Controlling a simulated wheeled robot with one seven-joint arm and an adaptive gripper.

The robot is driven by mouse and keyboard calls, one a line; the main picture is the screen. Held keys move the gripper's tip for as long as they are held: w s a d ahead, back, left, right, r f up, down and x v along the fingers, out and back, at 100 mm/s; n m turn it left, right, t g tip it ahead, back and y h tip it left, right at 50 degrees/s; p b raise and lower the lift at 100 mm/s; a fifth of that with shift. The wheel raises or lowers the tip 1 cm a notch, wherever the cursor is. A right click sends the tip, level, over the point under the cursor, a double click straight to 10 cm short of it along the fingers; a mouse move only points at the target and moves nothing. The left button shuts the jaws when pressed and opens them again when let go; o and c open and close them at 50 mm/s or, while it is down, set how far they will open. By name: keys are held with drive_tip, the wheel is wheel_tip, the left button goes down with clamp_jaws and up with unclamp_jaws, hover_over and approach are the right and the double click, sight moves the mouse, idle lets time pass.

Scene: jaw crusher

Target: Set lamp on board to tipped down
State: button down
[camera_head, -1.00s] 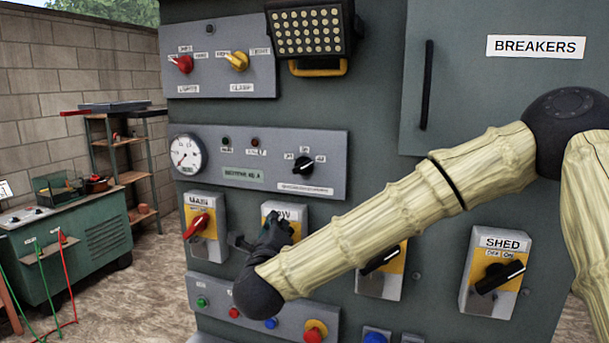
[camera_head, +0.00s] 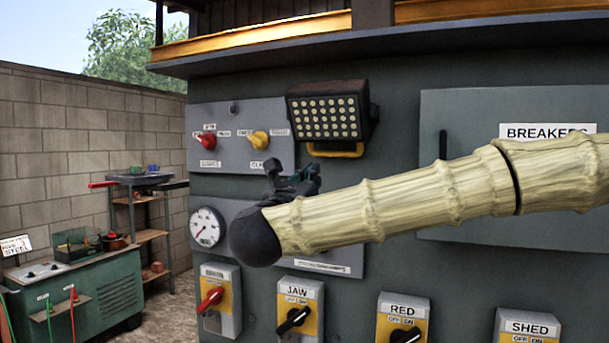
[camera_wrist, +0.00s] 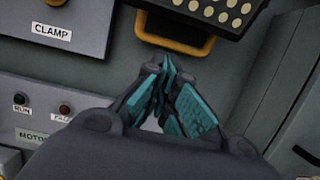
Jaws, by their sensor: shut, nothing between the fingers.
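The lamp (camera_head: 328,112) is a dark box with rows of pale round LEDs, mounted on the grey board (camera_head: 450,290) at its upper middle. A yellow handle (camera_head: 337,150) runs along its lower edge. In the head view the lamp's face points outward. My gripper (camera_head: 292,168) is below and left of the lamp, in front of the board. In the wrist view my gripper (camera_wrist: 166,66) is shut and empty, its tips just below the yellow handle (camera_wrist: 175,36). I cannot tell whether they touch it. The lamp's lower corner (camera_wrist: 225,12) shows at the top.
A panel with a red knob (camera_head: 206,140) and a yellow knob (camera_head: 258,140) is left of the lamp. A gauge (camera_head: 207,227) and several rotary switches, including the JAW switch (camera_head: 293,320), are lower. The breakers door (camera_head: 460,215) is right, behind my arm.

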drive_tip(key=shift+p+x, duration=2.6)
drive_tip(key=shift+x, duration=1.5)
drive_tip(key=shift+w+f+b, duration=0.2)
drive_tip(key=shift+f+b, duration=0.05)
drive_tip(key=shift+b, duration=0.85)
drive_tip(key=b, duration=0.1)
drive_tip(key=t+b, duration=0.1)
drive_tip(key=b, duration=0.1)
drive_tip(key=shift+w+d+r, duration=0.1)
drive_tip(key=shift+w+d, duration=0.05)
drive_tip(key=shift+w, duration=0.15)
drive_tip(key=shift+r, duration=0.3)
drive_tip(key=shift+f+b, duration=0.1)
drive_tip(key=shift+b, duration=0.2)
